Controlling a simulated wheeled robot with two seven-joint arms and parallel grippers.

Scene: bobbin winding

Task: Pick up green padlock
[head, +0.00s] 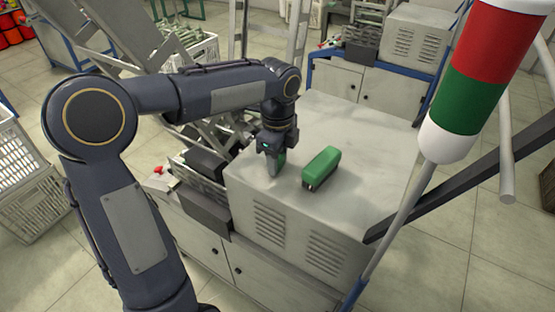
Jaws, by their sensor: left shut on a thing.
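My left gripper (272,165) points down over the near left part of the grey cabinet top. It is shut on a small green thing, taken as the green padlock (282,158), of which only a sliver shows beside the fingers. The fingers hide most of its shape. I cannot tell whether it touches the cabinet top. My right gripper is out of view.
A long green stapler-like object (322,166) lies just right of my left gripper on the grey cabinet top (365,150). A red, green and white signal pole (475,90) stands at the right. The cabinet's far part is clear. Crates (35,195) stand at left.

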